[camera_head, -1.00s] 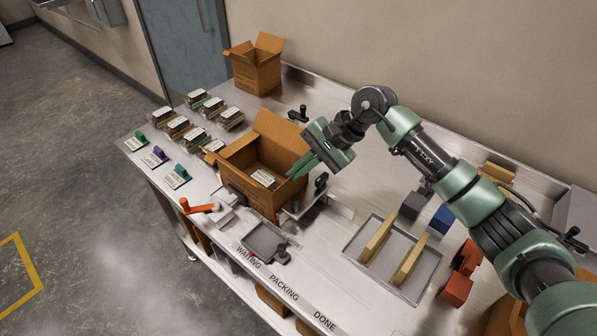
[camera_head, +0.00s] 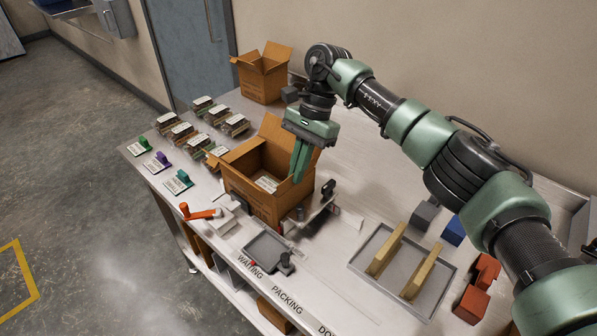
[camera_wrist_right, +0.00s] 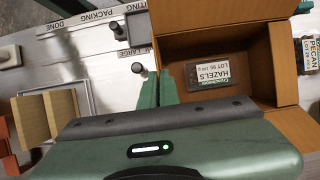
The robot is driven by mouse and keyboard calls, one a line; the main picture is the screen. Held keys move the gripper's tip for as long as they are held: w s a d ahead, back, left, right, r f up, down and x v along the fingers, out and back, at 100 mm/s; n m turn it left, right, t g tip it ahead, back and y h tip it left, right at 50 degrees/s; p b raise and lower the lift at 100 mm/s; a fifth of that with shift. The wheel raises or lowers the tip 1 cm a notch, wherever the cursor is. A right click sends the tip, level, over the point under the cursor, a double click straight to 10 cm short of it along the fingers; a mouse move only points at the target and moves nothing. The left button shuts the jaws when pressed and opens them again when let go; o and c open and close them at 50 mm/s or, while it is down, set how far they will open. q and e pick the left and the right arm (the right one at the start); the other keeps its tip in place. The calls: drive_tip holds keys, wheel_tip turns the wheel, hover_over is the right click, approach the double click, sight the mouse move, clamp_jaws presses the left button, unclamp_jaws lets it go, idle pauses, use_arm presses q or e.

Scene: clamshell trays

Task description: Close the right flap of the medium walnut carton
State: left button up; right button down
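An open brown carton (camera_head: 255,199) stands mid-table with a HAZELS-labelled clamshell (camera_wrist_right: 222,72) inside. Its tall back flap (camera_head: 273,133) stands up, and a left flap (camera_head: 217,154) sticks outward. The right flap cannot be made out clearly behind my fingers. My right gripper (camera_head: 298,178) points down at the carton's right side, its green fingers close together with nothing visible between them. The wrist view shows the fingers (camera_wrist_right: 159,92) at the carton's side edge; contact cannot be told. I cannot read walnut on this carton. My left gripper is not in view.
Another open carton (camera_head: 263,82) stands at the back left. Several labelled clamshells (camera_head: 205,125) lie left of the middle carton. A black-knobbed fixture (camera_head: 326,190) stands close on its right. A grey tray with yellow bars (camera_head: 357,262) lies farther right. An orange-handled tool (camera_head: 203,213) is in front.

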drive_tip(key=c, duration=2.1)
unclamp_jaws()
drive_tip(key=o, duration=0.5)
drive_tip(key=shift+c, duration=0.2)
drive_tip(key=b+v, duration=0.1)
drive_tip(key=v, duration=0.6)
drive_tip(key=shift+w+r, duration=0.2)
drive_tip(key=shift+r, duration=0.15)
